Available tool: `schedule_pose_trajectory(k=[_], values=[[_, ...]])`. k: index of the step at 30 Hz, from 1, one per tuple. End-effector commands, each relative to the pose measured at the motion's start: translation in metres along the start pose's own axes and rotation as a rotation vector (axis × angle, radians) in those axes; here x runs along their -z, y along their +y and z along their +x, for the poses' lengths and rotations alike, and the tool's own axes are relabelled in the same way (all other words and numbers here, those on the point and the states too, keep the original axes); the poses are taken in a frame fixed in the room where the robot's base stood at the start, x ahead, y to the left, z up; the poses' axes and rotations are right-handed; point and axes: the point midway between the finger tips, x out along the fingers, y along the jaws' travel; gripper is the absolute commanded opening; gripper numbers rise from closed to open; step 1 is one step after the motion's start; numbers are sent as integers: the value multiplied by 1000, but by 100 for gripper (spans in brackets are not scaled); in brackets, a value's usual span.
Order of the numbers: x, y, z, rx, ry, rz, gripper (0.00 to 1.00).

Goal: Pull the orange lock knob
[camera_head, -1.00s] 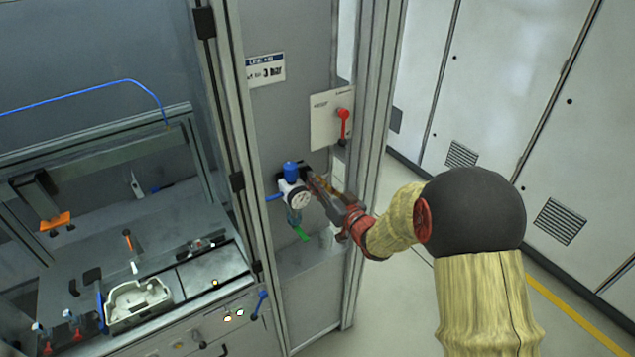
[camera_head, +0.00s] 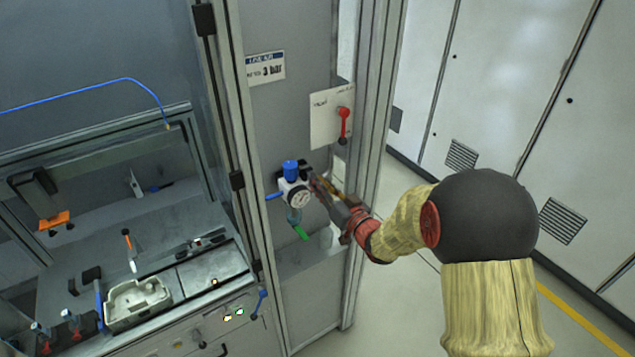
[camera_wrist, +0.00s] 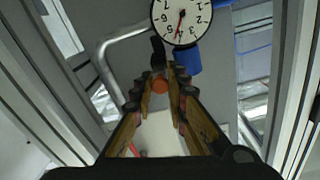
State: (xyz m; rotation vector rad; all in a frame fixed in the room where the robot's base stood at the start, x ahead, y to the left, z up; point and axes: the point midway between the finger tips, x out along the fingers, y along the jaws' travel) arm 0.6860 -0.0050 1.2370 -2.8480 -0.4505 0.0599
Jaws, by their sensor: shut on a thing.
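The orange lock knob (camera_wrist: 160,86) shows as a small round orange piece between my fingertips in the wrist view. My gripper (camera_wrist: 168,77) is shut on it, and the fingers cover its sides. In the head view, my gripper (camera_head: 317,183) reaches in from the right, beside the regulator unit with its round white gauge (camera_head: 299,196) and blue cap (camera_head: 291,170). The knob is hidden behind the fingers there. The gauge dial (camera_wrist: 181,16) lies just beyond the fingertips in the wrist view.
A white plate with a red lever (camera_head: 343,122) is mounted above my gripper. A frame post (camera_head: 368,170) stands close to its right. A green-tipped piece (camera_head: 301,233) hangs below the gauge. A workbench with a pale tray (camera_head: 139,303) is at left.

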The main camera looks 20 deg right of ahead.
Motion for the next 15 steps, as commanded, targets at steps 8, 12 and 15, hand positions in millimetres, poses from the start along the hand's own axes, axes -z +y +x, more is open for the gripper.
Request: schedule_pose_trajectory(k=[8, 12, 15], values=[[-1, 0, -10, 0, -2, 1, 0], [-2, 0, -11, 0, -3, 1, 18], [-2, 0, -10, 0, -2, 1, 24]])
